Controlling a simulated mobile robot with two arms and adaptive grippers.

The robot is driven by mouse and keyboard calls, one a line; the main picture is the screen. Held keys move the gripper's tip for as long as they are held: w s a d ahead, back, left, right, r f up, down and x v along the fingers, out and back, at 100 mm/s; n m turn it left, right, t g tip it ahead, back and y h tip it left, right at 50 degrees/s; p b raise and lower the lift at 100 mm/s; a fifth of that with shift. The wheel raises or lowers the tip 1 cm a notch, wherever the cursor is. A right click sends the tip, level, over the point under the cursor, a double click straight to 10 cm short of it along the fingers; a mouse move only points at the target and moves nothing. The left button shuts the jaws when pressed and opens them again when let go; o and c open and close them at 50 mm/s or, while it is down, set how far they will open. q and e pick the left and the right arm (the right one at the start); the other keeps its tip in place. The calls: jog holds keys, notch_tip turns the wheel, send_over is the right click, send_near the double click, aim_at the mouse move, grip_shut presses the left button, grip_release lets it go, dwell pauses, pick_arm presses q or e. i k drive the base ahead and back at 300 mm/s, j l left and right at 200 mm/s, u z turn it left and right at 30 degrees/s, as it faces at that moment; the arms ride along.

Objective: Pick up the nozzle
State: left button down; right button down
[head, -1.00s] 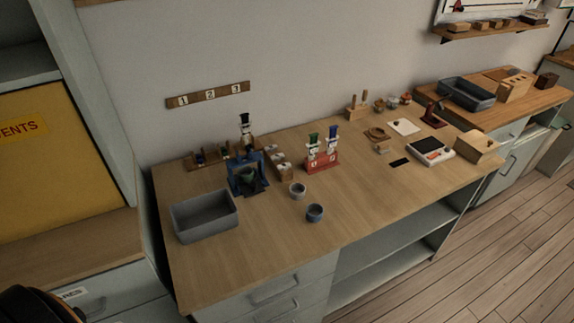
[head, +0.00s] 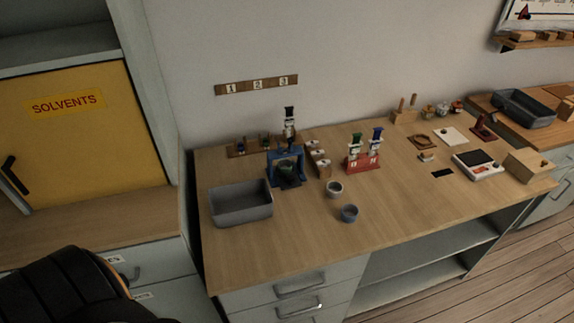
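I cannot make out for certain which thing is the nozzle. A low wooden rack (head: 236,152) at the back left of the workbench (head: 300,225) holds small dark and green-tipped pieces, too small to identify. A blue stand (head: 286,168) is just in front of it and partly hides it. A white and black upright piece (head: 289,122) stands behind the blue stand. A red rack (head: 363,163) holds a green-topped and a blue-topped syringe-like piece. Neither gripper is in view; only a black part of my own body shows at the lower left.
A grey bin (head: 241,213) sits at the bench's left front. Two small grey cups (head: 349,213) (head: 334,189) stand mid-bench. A scale (head: 478,165) and a wooden box (head: 531,166) are at the right. The bench's front middle is clear. A yellow solvents cabinet (head: 85,135) is at the left.

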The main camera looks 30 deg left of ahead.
aim_at(324, 163)
jog(key=i+l+u, duration=0.15)
jog(key=i+l, duration=0.15)
jog(key=i+l+u, duration=0.15)
jog(key=l, duration=0.25)
jog(key=i+l+u, duration=0.1)
jog(key=i+l, duration=0.25)
